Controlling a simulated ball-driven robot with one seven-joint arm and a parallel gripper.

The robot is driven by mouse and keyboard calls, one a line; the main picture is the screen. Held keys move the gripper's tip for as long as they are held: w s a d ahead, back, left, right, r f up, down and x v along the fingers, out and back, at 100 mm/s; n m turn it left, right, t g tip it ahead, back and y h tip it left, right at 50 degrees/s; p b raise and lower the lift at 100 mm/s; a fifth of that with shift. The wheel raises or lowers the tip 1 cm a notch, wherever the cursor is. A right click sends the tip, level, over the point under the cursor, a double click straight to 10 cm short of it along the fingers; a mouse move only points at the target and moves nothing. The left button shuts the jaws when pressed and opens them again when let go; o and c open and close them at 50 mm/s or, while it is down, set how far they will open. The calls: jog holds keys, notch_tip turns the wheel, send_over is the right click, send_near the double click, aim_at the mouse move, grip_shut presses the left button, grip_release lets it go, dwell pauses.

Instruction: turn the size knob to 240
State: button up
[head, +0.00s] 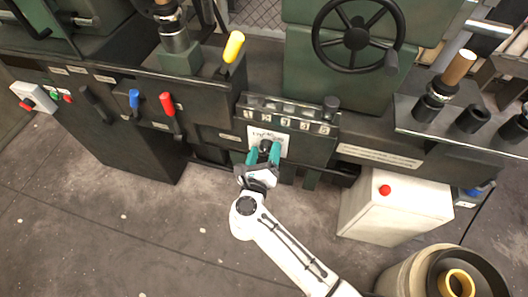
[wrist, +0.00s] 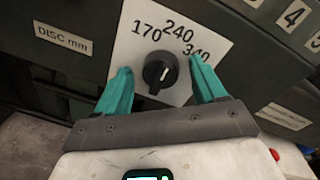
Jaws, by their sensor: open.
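The size knob (wrist: 160,73) is black and round, on a white plate (wrist: 205,22) marked 170, 240 and 340. Its pale mark leans up and right, but I cannot tell exactly which number it points at. The plate also shows in the head view (head: 281,140), on the front of the green machine. My gripper (wrist: 160,68) has teal fingers, open, one on each side of the knob. In the wrist view a gap shows between each finger and the knob. In the head view my gripper (head: 263,158) partly covers the knob.
Blue (head: 134,98) and red (head: 167,104) handles stand to the left. A pale box with a red button (head: 385,190) is at lower right. The floor at left is clear.

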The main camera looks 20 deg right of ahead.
jog(key=shift+s, duration=0.1)
jog(key=v, duration=1)
jog(key=shift+s+a+p, duration=0.25)
jog(key=shift+p, duration=0.1)
